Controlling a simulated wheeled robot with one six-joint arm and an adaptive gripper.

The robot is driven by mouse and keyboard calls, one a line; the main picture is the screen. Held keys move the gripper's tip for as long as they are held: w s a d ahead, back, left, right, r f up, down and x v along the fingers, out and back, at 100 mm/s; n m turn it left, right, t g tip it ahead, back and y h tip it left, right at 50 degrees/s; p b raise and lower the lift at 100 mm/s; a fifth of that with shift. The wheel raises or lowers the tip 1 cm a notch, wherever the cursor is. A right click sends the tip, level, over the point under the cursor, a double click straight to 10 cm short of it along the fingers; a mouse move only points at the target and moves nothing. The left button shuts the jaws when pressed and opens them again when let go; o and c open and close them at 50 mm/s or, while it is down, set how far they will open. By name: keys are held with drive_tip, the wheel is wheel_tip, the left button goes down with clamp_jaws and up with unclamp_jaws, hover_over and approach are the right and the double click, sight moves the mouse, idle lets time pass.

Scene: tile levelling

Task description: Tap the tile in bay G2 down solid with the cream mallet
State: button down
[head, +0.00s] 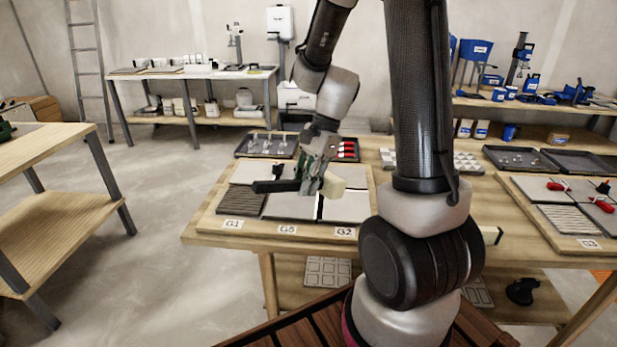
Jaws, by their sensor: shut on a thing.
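My gripper (312,184) is shut on the cream mallet (334,188), just above the tile board (215,212). The mallet's pale head shows to the right of my fingers, and a dark handle sticks out to their left. The G2 label (344,232) is on the board's front edge. Behind it lies a light grey tile (347,210) in bay G2, below and beside the mallet head. I cannot tell whether the head touches this tile, or whether the tile sits level. My arm stands in front of the board's right side.
Left of G2 lie a pale tile (290,207) at G5 and a dark ribbed tile (241,201) at G1. Behind the board are trays, one with red-handled items (347,150). A second board (557,235) labelled G3 lies right, with red-handled pieces on it.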

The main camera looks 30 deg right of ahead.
wheel_tip(320, 180, down, 7)
drive_tip(key=shift+r, duration=0.35)
wheel_tip(320, 180, up, 4)
drive_tip(key=shift+r, duration=0.1)
wheel_tip(320, 180, down, 5)
drive_tip(key=shift+f, duration=0.1)
drive_tip(key=shift+w, duration=0.1)
drive_tip(key=shift+r, duration=2.65)
